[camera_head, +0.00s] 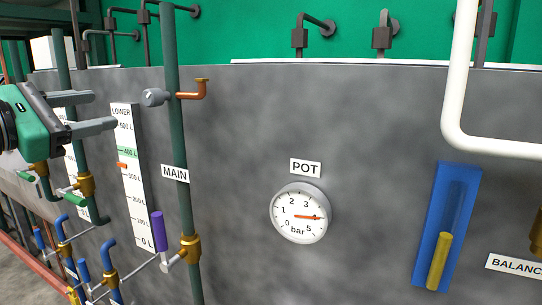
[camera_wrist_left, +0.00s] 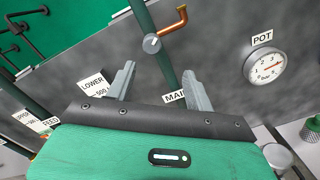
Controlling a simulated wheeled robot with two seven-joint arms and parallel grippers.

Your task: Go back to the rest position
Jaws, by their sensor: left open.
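My left gripper (camera_head: 92,112) comes in from the left edge in the head view, in front of the upper left part of the grey drum wall. Its two grey fingers are apart with nothing between them. In the left wrist view the gripper (camera_wrist_left: 160,88) also shows open, with the dark green MAIN pipe (camera_wrist_left: 162,55) and a grey round knob (camera_wrist_left: 152,43) beyond the fingers. My right gripper is in neither view.
The MAIN pipe (camera_head: 171,120) carries a copper spout (camera_head: 196,91) and a purple-handled valve (camera_head: 158,231). A LOWER level scale (camera_head: 131,180), a POT gauge (camera_head: 300,213) and a blue panel (camera_head: 437,210) are on the wall. Several blue-handled valves crowd the lower left.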

